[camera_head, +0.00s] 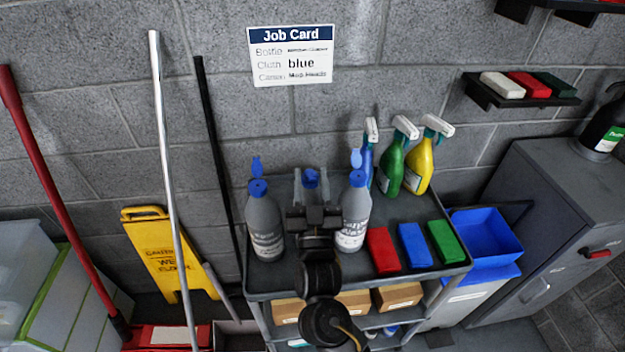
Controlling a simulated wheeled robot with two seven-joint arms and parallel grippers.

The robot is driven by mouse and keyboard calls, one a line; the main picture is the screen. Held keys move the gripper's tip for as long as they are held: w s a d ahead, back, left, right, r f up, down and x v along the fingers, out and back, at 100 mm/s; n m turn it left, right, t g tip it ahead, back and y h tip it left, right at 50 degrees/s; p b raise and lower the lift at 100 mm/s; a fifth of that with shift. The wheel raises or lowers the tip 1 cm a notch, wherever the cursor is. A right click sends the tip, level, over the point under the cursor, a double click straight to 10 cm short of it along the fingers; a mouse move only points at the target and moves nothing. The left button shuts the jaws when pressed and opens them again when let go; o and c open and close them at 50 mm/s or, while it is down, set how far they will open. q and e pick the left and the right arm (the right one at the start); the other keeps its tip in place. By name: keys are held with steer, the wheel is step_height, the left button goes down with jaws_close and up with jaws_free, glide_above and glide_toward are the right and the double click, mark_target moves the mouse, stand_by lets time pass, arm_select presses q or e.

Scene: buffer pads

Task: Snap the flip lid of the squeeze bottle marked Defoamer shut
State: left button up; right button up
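The label print is too small to tell which bottle is Defoamer. My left gripper is out of view.
Blue, green (391,165) and yellow (421,162) spray bottles stand behind the right bottle. Red (383,250), blue (414,245) and green (446,242) pads lie at the right of the cart top (400,212). A job card (291,56) hangs on the wall.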

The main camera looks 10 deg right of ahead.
steer(key=b+v, duration=0.4)
steer(key=v, duration=0.6)
steer(key=shift+s+f, duration=0.2)
steer(key=shift+s, duration=0.1)
steer(key=shift+a, duration=0.1)
